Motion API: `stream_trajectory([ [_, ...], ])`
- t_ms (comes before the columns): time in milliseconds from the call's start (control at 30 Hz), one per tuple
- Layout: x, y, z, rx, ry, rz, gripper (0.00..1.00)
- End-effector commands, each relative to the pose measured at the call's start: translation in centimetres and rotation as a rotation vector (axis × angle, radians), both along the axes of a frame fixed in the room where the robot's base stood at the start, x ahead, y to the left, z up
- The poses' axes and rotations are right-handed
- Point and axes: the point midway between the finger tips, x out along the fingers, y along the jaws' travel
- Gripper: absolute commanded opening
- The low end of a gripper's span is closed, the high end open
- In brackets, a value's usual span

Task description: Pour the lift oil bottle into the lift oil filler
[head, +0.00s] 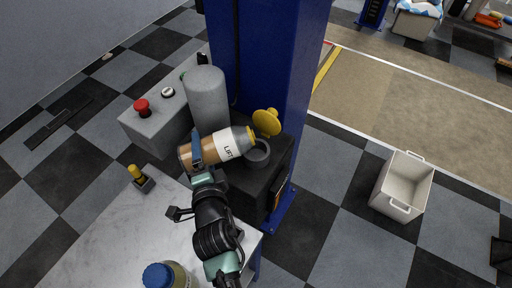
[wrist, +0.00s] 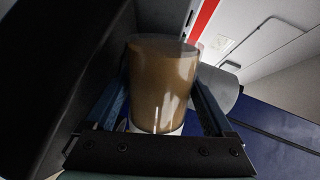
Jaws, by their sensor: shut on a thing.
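The lift oil bottle (head: 229,145) has a brown body, a grey shoulder and a white label reading "LIFT". It lies tilted almost level in the head view, its neck pointing right. My gripper (head: 196,148) is shut around its body; in the wrist view the brown bottle (wrist: 163,85) sits between the two blue fingers. The lift oil filler (head: 258,155) is a dark round cup on a black block. Its yellow cap (head: 266,122) stands raised behind it. The bottle's mouth is beside the filler's rim and slightly above it in the picture; whether oil flows cannot be told.
A grey cylinder (head: 208,99) and a control box with a red button (head: 141,106) stand behind the bottle. The blue lift column (head: 270,60) rises close behind the filler. A white bin (head: 402,187) is on the floor, right.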

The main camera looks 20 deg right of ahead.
Motion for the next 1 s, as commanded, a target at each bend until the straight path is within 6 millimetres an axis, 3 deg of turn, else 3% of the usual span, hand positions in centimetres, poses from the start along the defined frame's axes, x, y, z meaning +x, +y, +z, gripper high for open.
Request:
stream_trajectory([
  [1000, 0.09, 0.03, 0.77, 0.029, -0.010, 0.001, 0.00],
])
